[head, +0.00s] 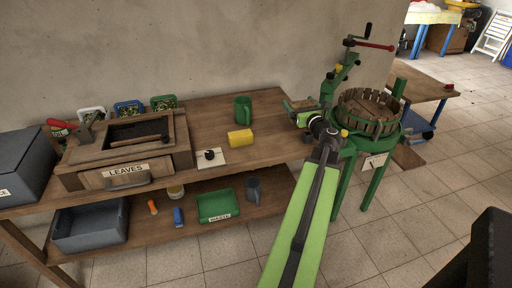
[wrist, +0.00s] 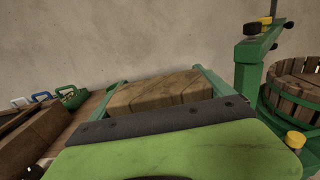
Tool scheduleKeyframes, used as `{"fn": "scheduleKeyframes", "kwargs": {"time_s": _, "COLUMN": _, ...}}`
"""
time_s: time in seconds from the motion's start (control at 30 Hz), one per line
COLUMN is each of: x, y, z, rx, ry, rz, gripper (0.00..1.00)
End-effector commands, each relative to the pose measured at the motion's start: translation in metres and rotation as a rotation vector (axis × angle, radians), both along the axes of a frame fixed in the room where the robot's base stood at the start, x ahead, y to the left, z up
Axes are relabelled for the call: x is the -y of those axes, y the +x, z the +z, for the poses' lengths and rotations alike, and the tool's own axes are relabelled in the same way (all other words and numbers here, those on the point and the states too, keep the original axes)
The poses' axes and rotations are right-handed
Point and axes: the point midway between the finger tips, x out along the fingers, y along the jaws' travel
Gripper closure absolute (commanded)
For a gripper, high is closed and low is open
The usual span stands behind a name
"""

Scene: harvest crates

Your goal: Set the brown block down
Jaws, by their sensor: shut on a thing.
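The brown block (wrist: 158,92) is wooden and sits between the two green fingers of my gripper (wrist: 160,78) in the wrist view. My gripper (head: 301,108) is shut on it. In the head view the block (head: 300,103) is small and partly covered by my gripper. It is held at the right end of the workbench (head: 215,151), left of the green press. I cannot tell how high it is above the bench top.
The green press (head: 370,115) with its slatted basket stands close on the right. A yellow block (head: 240,138), a green mug (head: 243,109) and a white card with a black knob (head: 210,158) are on the bench. The LEAVES box (head: 126,172) stands left. Bench room shows right of the yellow block.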

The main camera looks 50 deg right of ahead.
Motion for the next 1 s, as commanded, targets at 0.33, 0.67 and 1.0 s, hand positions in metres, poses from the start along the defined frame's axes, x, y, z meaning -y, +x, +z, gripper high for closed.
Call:
{"fn": "scheduleKeyframes", "kwargs": {"time_s": 0.33, "x": -0.001, "y": 0.014, "z": -0.033, "rx": 0.000, "ry": 0.000, "rz": 0.004, "gripper": 0.58}}
{"fn": "scheduleKeyframes", "kwargs": {"time_s": 0.67, "x": -0.009, "y": 0.096, "z": -0.085, "rx": 0.000, "ry": 0.000, "rz": 0.003, "gripper": 0.58}}
{"fn": "scheduleKeyframes", "kwargs": {"time_s": 1.0, "x": -0.011, "y": 0.117, "z": -0.094, "rx": 0.000, "ry": 0.000, "rz": 0.000, "gripper": 0.58}}
